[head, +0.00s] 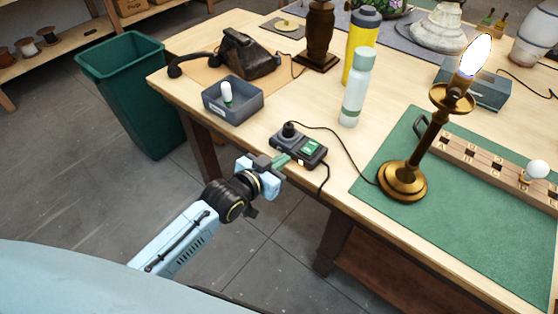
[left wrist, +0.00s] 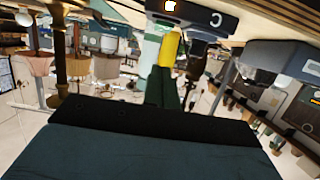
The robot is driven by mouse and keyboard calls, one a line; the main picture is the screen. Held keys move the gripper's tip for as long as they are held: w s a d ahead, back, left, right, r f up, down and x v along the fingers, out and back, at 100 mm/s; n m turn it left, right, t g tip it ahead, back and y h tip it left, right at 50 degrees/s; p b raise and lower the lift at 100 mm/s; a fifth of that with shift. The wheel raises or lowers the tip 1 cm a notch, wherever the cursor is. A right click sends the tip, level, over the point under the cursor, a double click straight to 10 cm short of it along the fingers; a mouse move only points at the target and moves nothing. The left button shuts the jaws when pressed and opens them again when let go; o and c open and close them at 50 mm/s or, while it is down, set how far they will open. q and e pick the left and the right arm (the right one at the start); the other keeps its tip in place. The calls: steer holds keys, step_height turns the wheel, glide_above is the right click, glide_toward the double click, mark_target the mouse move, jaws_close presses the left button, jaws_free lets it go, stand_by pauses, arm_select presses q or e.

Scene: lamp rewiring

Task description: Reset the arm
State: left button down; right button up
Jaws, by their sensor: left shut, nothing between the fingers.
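My left arm reaches in from the bottom left in the head view. Its gripper (head: 280,161) is shut and empty, with green fingertips at the near table edge, close to the dark control box. The box (head: 312,148) has a green lit panel, and a black cord runs from it toward the brass lamp. In the left wrist view the shut fingers (left wrist: 166,88) point away from the camera, toward the bottles. The brass lamp (head: 404,180) stands upright on the green mat, with a brightly lit bulb (head: 475,56) on top. My right gripper is not in view.
A grey tray (head: 256,103) holding a white bulb stands left of the box. A pale green bottle (head: 352,100) and a yellow bottle (head: 354,60) stand behind. A wooden rack (head: 480,158) lies on the mat (head: 440,235). A green bin (head: 140,100) stands on the floor, left.

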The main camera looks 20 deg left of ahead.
arm_select(q)
steer(key=shift+s+a, duration=0.1)
steer(key=shift+s, duration=0.15)
stand_by(0.3)
steer(key=s+a+f+g+y+b, duration=0.1)
steer(key=s+a+f+g, duration=0.1)
steer(key=s+f, duration=0.65)
steer(key=s+a+f+n+g+y+b, duration=0.1)
steer(key=s+a+f+g+y, duration=0.15)
steer(key=f, duration=1.05)
steer(key=s+a+f+g+b, duration=0.1)
steer(key=s+a+f+g, duration=0.1)
steer(key=s+f, duration=0.65)
steer(key=s+a+f+g+b, duration=0.1)
steer(key=s+f+g, duration=0.2)
steer(key=s+f, duration=0.5)
steer(key=s+a+f+g+y+b, duration=0.1)
steer(key=s+f+g, duration=0.2)
steer(key=s+f, duration=0.5)
steer(key=s, duration=0.9)
steer(key=shift+a+f+n, duration=0.3)
steer(key=shift+a+f, duration=0.05)
steer(key=shift+a, duration=0.05)
steer(key=shift+w+g+y, duration=0.1)
steer(key=shift+g+y, duration=0.15)
